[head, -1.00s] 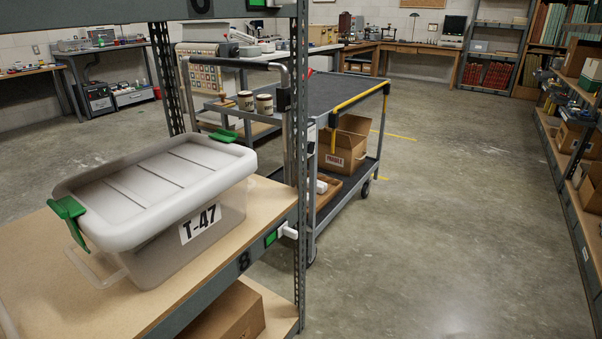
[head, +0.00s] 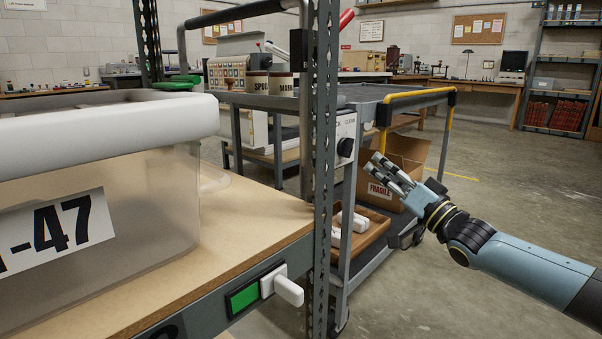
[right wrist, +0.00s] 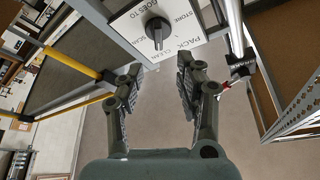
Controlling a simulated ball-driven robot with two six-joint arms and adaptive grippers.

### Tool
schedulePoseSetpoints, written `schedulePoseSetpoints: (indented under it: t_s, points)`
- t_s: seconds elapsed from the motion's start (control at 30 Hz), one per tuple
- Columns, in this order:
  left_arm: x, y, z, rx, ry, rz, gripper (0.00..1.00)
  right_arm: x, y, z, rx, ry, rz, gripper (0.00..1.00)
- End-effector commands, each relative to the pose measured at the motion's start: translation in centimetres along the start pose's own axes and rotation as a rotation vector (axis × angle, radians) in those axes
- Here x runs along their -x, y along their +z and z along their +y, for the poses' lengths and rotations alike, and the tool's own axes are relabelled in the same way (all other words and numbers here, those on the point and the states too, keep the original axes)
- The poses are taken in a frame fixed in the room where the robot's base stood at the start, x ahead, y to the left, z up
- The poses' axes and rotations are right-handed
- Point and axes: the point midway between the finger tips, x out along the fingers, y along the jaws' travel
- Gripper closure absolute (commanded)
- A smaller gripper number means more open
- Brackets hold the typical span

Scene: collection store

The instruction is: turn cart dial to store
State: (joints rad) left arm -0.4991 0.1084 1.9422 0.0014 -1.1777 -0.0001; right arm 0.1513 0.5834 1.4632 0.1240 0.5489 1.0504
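The cart dial (head: 345,148) is a black knob on a white plate at the near end of the grey cart (head: 350,96), partly behind the shelf post. In the right wrist view, the knob (right wrist: 157,29) is on its plate (right wrist: 130,22), with the words GOES TO, STORE, PACK and CLEAN. The knob's narrow end points down in that picture, toward the PACK and CLEAN side; its exact setting is unclear. My right gripper (head: 377,165) is open and empty, to the right of the dial and apart from it. Its spread fingers (right wrist: 158,72) face the plate. My left gripper is out of view.
A perforated shelf post (head: 321,170) stands close left of the dial. A lidded bin (head: 150,195) sits on the near shelf. A yellow-trimmed cart handle (head: 415,96) rises near my gripper. A cardboard box (head: 400,158) and wooden tray (head: 365,235) lie on the cart's lower deck.

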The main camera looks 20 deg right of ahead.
Motion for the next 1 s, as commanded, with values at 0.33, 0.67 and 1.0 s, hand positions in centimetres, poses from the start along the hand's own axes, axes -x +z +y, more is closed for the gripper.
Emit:
schedulePoseSetpoints:
  t_s: [0.33, 0.67, 1.0]
  points:
    - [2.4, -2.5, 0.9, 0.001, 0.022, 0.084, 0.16, -6.4, 0.4, 0.3, 0.001, 0.003, -0.002, 0.64]
    - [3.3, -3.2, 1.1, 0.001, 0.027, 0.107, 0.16, -8.2, 0.2, 0.2, 0.002, 0.005, -0.002, 0.64]
    - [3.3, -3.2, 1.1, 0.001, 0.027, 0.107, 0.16, -8.1, 0.2, 0.2, 0.002, 0.005, -0.003, 0.91]
